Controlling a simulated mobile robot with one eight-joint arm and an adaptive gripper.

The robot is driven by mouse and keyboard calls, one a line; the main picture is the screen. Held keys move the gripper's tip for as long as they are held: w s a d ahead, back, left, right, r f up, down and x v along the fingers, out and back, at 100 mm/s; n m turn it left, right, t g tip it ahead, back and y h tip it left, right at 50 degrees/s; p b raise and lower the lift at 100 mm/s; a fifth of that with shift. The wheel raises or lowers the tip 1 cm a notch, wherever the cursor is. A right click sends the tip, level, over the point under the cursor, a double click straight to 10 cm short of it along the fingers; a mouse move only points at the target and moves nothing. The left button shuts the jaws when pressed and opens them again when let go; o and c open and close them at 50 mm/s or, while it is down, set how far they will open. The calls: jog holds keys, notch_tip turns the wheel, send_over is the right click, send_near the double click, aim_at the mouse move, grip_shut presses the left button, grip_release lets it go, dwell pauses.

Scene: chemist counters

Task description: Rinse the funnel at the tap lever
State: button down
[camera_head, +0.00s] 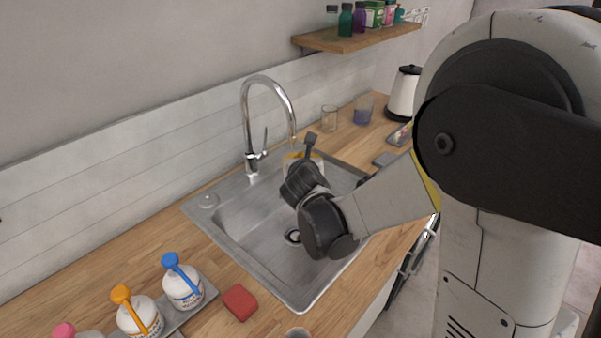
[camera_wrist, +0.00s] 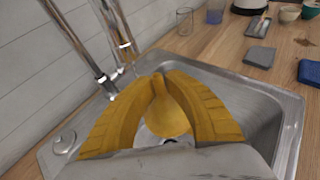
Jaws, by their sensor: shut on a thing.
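The chrome tap (camera_head: 250,115) stands at the back edge of the sink, its spout arching over the basin. Its lever (camera_head: 265,140) sticks up beside the tap body. The tap's spout (camera_wrist: 122,42) also shows at the upper left of the wrist view. My gripper (camera_wrist: 167,80) is shut on a yellow-orange rounded thing, which appears to be the funnel (camera_wrist: 170,115). In the head view my gripper (camera_head: 292,160) is over the basin, just below the spout end. There the funnel is mostly hidden by my wrist. I cannot tell whether water is running.
The steel sink (camera_head: 222,235) is set in a wooden counter. Bottles with blue (camera_head: 182,285) and orange (camera_head: 138,315) tops and a red sponge (camera_head: 240,302) stand at the near left. A glass (camera_head: 330,118), a beaker (camera_head: 363,110) and a kettle (camera_head: 403,95) stand behind. A shelf (camera_head: 350,42) hangs above.

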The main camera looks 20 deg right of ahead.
jog(key=shift+s+a, duration=0.25)
jog(key=shift+a, duration=0.2)
jog(key=s+d, duration=0.4)
jog(key=s, duration=0.2)
jog(key=shift+s+d, duration=0.15)
jog(key=shift+s, duration=0.25)
dwell(1.3)
jog(key=s+d+r+p, duration=0.2)
jog(key=s+r+p, duration=0.1)
jog(key=s+r, duration=0.1)
jog(key=shift+s+d+p, duration=0.15)
jog(key=shift+d+p, duration=0.2)
jog(key=shift+p, duration=0.05)
dwell(0.4)
